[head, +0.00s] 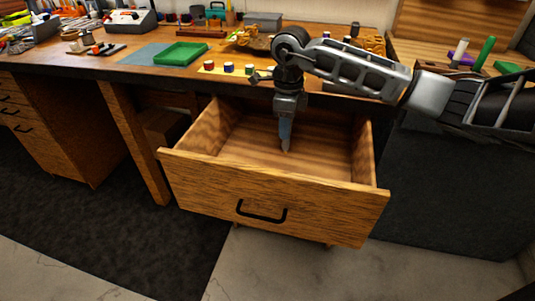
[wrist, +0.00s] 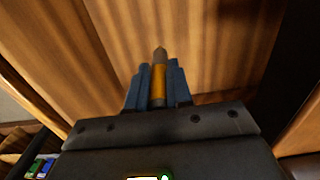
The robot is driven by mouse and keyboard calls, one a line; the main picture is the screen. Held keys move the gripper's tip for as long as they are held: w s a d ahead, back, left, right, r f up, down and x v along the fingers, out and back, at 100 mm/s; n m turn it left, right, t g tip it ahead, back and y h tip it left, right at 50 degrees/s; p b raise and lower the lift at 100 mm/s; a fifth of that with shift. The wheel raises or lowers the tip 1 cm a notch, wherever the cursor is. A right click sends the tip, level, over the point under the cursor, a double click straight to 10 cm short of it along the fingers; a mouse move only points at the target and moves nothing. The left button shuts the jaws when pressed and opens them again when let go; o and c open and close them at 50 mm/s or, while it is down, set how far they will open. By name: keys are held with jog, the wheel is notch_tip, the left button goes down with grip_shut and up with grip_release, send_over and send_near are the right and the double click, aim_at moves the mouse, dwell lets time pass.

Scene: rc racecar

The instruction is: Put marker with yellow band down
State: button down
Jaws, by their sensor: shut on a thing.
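My gripper (head: 285,135) points down into an open wooden drawer (head: 270,190). In the wrist view my gripper (wrist: 158,88) has its blue fingers shut on a marker with a yellow band (wrist: 158,78). The marker's grey tip points out past the fingertips, toward the drawer floor (wrist: 200,50). In the head view the marker is mostly hidden by the fingers, with a small tip below them. I cannot tell whether the tip touches the drawer floor. The drawer looks empty otherwise.
The workbench (head: 95,65) stands above and behind the drawer, with a green tray (head: 181,53), small jars (head: 228,67) and tools on it. The drawer's front panel (head: 330,208) and side walls rise around my gripper. Drawer floor is free on both sides.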

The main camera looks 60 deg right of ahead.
jog(key=shift+w+a+f+p, duration=0.1)
jog(key=shift+w+a+f, duration=1.15)
jog(key=shift+f, duration=0.45)
jog(key=shift+w+a+f+p, duration=0.1)
jog(key=shift+w+a+f, duration=1.1)
jog(key=shift+f, duration=0.55)
jog(key=shift+w+a+f+p, duration=0.1)
jog(key=shift+w+a+f, duration=1.15)
jog(key=shift+f, duration=0.45)
jog(key=shift+f, duration=0.1)
jog(key=c, duration=1.5)
grip_release()
jog(key=shift+f, duration=0.1)
jog(key=o, duration=0.5)
notch_tip(320, 180, up, 12)
jog(key=shift+r, duration=0.2)
